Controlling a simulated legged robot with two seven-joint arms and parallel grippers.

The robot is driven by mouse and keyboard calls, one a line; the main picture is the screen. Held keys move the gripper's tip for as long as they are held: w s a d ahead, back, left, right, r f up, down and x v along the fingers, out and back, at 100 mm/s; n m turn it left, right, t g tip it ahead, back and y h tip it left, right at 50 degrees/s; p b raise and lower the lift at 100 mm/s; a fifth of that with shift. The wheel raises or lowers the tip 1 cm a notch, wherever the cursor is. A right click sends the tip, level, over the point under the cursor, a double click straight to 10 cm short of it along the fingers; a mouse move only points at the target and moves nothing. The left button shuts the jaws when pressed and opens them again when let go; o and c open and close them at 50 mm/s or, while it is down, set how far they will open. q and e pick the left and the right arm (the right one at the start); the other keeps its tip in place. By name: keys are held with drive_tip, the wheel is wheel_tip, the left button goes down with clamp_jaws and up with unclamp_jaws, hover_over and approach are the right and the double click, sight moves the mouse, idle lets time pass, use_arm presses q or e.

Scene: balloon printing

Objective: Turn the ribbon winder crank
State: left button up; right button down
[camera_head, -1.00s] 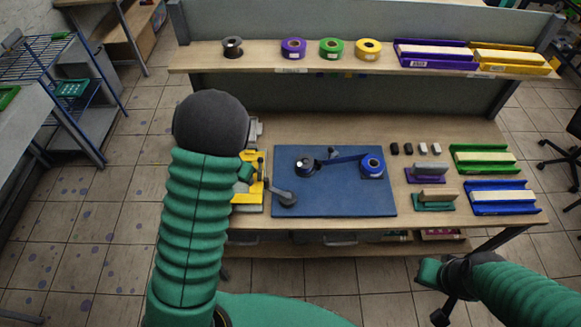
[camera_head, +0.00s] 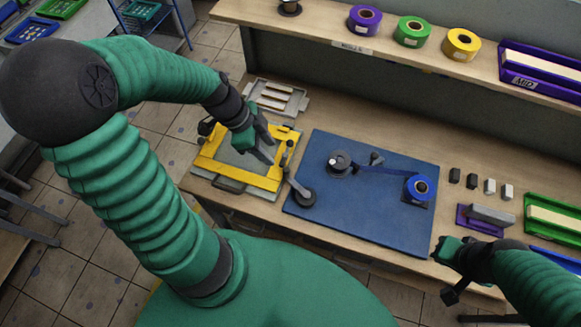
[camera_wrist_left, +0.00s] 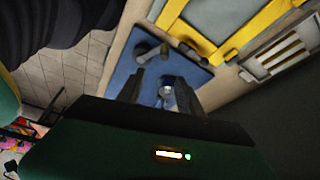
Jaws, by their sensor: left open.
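The ribbon winder sits on a blue board (camera_head: 365,225) on the table. It has a dark spool (camera_head: 340,163), a blue ribbon roll (camera_head: 420,187) with ribbon stretched between them, and a grey crank (camera_head: 303,195) at the board's left edge. The crank also shows in the left wrist view (camera_wrist_left: 152,50). My left gripper (camera_head: 270,147) is open and empty, above the yellow-framed press, left of the crank and apart from it. Its two dark fingers (camera_wrist_left: 160,88) show apart in the left wrist view. My right gripper (camera_head: 446,252) is at the board's lower right corner; its jaws are unclear.
The yellow-framed press (camera_head: 210,154) and a grey slotted tray (camera_head: 277,97) stand left of the board. Small blocks, a purple stamp holder (camera_head: 480,219) and a green tray (camera_head: 555,218) stand at the right. A shelf (camera_head: 385,51) with ribbon rolls runs behind.

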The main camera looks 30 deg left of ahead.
sight(285, 168)
use_arm(q)
drive_tip(key=x, duration=0.4)
drive_tip(key=a+b+x, duration=0.1)
drive_tip(key=x, duration=0.4)
drive_tip(key=b+x, duration=0.1)
drive_tip(key=x, duration=0.4)
drive_tip(key=shift+w+a+f, duration=0.2)
drive_tip(key=shift+w+a, duration=0.05)
drive_tip(key=shift+a, duration=0.1)
drive_tip(key=shift+d+f, duration=0.15)
drive_tip(key=shift+d, duration=0.6)
drive_tip(key=shift+a+f, duration=0.1)
drive_tip(key=shift+a, duration=0.45)
drive_tip(key=c, duration=0.9)
clamp_jaws()
use_arm(e)
drive_tip(key=shift+w+a+f, duration=0.1)
drive_tip(key=shift+a+f, duration=0.25)
drive_tip(key=shift+f, duration=0.3)
drive_tip(key=shift+a+f, duration=0.3)
drive_tip(key=shift+f, duration=0.3)
use_arm(q)
drive_tip(key=shift+d, duration=0.15)
use_arm(e)
drive_tip(key=shift+d, duration=0.1)
use_arm(q)
drive_tip(key=shift+w, duration=0.1)
